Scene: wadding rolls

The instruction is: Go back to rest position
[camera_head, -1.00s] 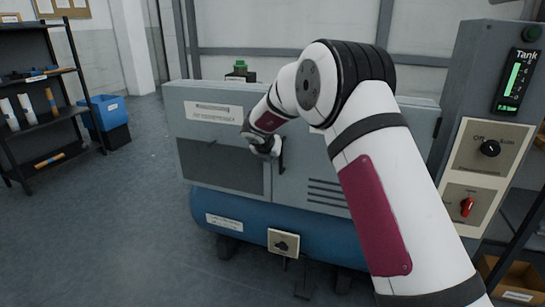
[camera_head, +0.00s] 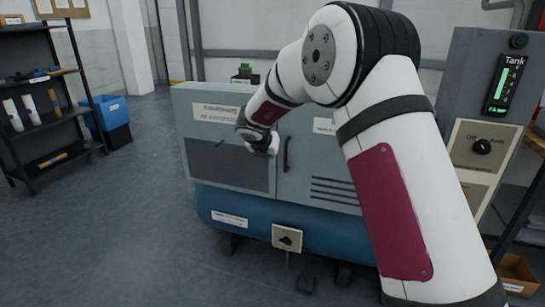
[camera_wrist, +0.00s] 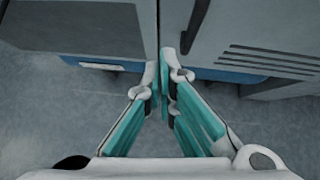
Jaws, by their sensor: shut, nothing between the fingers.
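My gripper shows in the wrist view (camera_wrist: 165,82), with its teal and white fingers together and nothing between them. Below and around the fingertips I see the grey cabinet's doors and the floor. In the head view my white arm reaches forward from the right. Its wrist hangs in front of the grey cabinet (camera_head: 228,166), left of the dark door handle (camera_head: 286,155). The fingers are hidden behind the wrist in the head view, and I cannot tell whether they touch the cabinet. The cabinet doors look closed.
A blue tank (camera_head: 255,228) with a black-knobbed switch (camera_head: 287,238) lies under the cabinet. A control panel (camera_head: 482,147) with a Tank gauge stands at right. A black shelf (camera_head: 40,123) with rolls and a blue bin (camera_head: 103,112) stand at left. The left floor is clear.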

